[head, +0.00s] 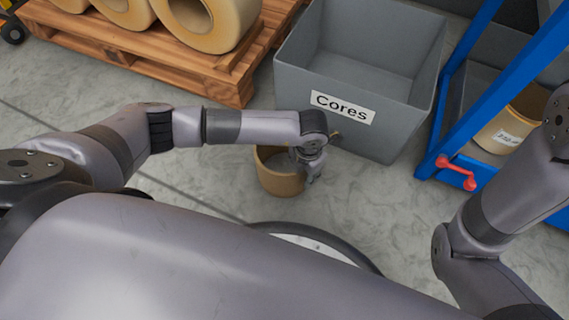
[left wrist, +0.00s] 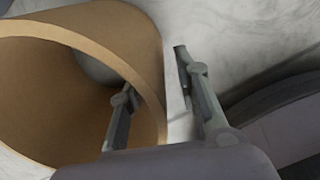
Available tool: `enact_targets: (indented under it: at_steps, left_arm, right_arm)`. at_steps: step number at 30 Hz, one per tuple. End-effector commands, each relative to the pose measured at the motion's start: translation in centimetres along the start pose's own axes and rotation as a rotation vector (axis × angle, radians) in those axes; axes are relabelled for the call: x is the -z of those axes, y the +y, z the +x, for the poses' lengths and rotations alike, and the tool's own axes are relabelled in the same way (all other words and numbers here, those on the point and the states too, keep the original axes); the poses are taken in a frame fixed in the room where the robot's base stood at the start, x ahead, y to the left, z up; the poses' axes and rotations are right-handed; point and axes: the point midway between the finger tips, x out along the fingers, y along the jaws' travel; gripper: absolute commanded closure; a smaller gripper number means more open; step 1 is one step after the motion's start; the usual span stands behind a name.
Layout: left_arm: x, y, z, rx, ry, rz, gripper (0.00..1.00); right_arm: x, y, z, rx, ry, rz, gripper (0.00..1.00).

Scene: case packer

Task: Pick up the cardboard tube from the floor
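The cardboard tube (head: 278,182) is a short, wide brown ring standing on the floor in front of the grey bin in the head view. My left gripper (head: 312,168) is down at its right side and the wrist covers part of its rim. In the left wrist view the tube (left wrist: 60,100) fills the left side. One finger of the gripper (left wrist: 158,78) is inside the tube and the other is outside, with the wall between them. A gap shows between the outer finger and the wall, so the gripper is open. My right gripper is out of view.
A grey bin labelled "Cores" (head: 392,128) stands just behind the tube. A wooden pallet (head: 190,70) with large brown rolls is at the back left. A blue frame (head: 470,70) with a red crank (head: 458,174) and another labelled tube (head: 505,130) is at right.

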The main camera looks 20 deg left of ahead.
Motion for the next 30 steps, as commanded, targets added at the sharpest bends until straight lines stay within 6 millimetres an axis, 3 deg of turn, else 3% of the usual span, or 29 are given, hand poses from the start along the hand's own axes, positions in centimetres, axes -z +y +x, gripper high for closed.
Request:
enact_targets:
  at_steps: [9,23,30]
  left_arm:
    - [0.00,-0.02,0.34,0.000,0.000,0.000,0.70]
    - [0.01,-0.03,0.33,0.000,0.000,0.000,1.00]
    - [0.00,-0.02,0.33,0.000,0.000,0.000,1.00]
  right_arm:
    - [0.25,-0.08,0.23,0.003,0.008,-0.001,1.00]
    - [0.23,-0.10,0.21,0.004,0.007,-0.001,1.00]
    - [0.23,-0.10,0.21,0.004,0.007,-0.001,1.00]
